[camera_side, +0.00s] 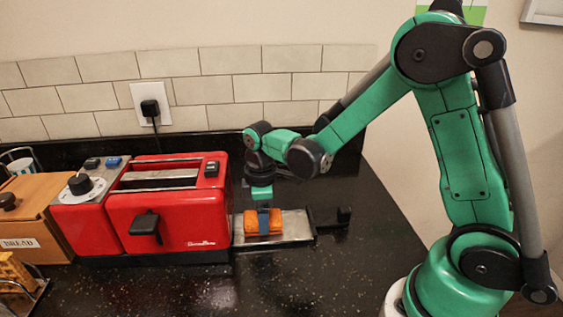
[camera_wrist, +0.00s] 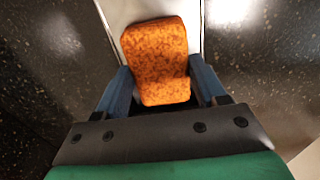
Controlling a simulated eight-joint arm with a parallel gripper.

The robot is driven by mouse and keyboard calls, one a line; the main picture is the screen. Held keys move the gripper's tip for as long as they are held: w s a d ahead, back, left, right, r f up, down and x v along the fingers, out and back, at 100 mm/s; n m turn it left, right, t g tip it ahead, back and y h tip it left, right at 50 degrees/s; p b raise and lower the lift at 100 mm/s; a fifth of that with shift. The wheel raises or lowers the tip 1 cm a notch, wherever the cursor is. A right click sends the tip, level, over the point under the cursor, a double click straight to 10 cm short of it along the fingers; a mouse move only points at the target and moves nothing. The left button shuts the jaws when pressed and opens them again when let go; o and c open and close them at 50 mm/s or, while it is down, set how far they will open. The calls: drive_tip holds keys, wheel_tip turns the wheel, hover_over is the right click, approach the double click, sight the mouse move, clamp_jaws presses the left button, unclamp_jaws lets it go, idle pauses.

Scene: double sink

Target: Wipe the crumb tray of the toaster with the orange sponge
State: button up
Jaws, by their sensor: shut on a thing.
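The red toaster (camera_side: 168,205) stands on the dark counter at the left of the side view. Its silver crumb tray (camera_side: 297,222) is pulled out to the right, with a black handle (camera_side: 343,215) at its outer end. The orange sponge (camera_side: 250,222) is over the tray near the toaster, and appears to rest on it. My gripper (camera_side: 263,221) points down and is shut on the sponge. In the wrist view the sponge (camera_wrist: 156,60) sits between my two blue fingers, with the pale tray (camera_wrist: 115,12) beneath it. The tray surface under the sponge is hidden.
A wooden bread box (camera_side: 38,205) stands left of the toaster, with a wire rack (camera_side: 22,290) in front. A black plug (camera_side: 150,108) sits in the wall outlet behind the toaster. The counter in front and to the right of the tray is clear.

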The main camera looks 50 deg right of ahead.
sight(288, 225)
drive_tip(key=shift+w+a, duration=0.5)
drive_tip(key=shift+s+d, duration=2.25)
wheel_tip(288, 225, up, 8)
